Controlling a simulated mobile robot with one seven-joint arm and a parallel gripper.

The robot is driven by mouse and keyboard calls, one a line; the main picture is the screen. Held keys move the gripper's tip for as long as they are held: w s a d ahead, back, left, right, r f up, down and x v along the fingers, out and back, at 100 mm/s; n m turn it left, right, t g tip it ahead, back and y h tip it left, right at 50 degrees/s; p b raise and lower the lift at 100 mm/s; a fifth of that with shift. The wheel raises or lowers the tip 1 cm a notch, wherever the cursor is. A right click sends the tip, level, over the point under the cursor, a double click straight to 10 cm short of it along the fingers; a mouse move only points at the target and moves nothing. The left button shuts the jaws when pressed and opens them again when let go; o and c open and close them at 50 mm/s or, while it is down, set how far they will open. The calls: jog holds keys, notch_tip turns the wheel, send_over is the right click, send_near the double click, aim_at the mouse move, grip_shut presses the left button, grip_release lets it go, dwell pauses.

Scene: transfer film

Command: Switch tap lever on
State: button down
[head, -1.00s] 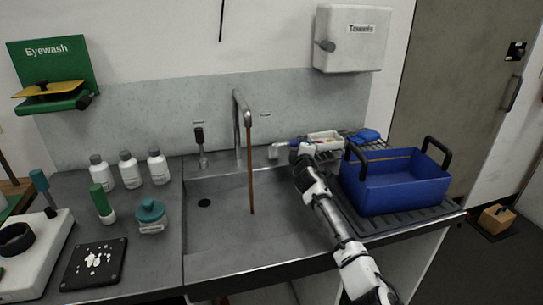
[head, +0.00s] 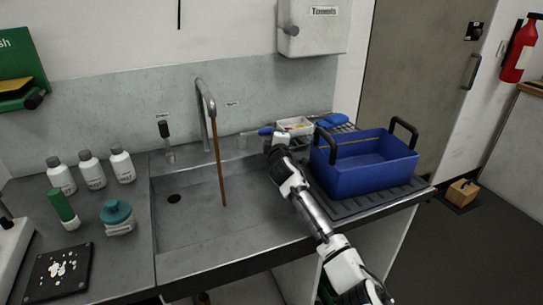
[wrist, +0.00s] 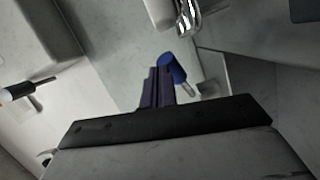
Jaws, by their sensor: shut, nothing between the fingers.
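The chrome tap (head: 205,95) stands behind the sink, its spout also showing in the wrist view (wrist: 187,14). A thin brown streak (head: 220,165) runs from the spout into the sink. To its left stands an upright lever with a black handle (head: 164,130). To its right, a blue-handled lever (head: 264,131) lies roughly level beside my gripper (head: 274,141). In the wrist view the blue handle (wrist: 172,68) is just beyond the dark fingers (wrist: 158,72), which are shut and empty. Whether they touch it is unclear.
A blue crate (head: 345,180) with black handles stands on the drainer right of my arm. A small white tray (head: 295,125) and blue cloth lie behind it. Bottles (head: 91,170) stand left. The sink basin (head: 235,215) is open.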

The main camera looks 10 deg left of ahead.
jog(key=a+b+v, duration=0.1)
jog(key=b+v, duration=0.1)
jog(key=v, duration=0.9)
jog(key=shift+s, duration=0.45)
jog(key=shift+f, duration=0.1)
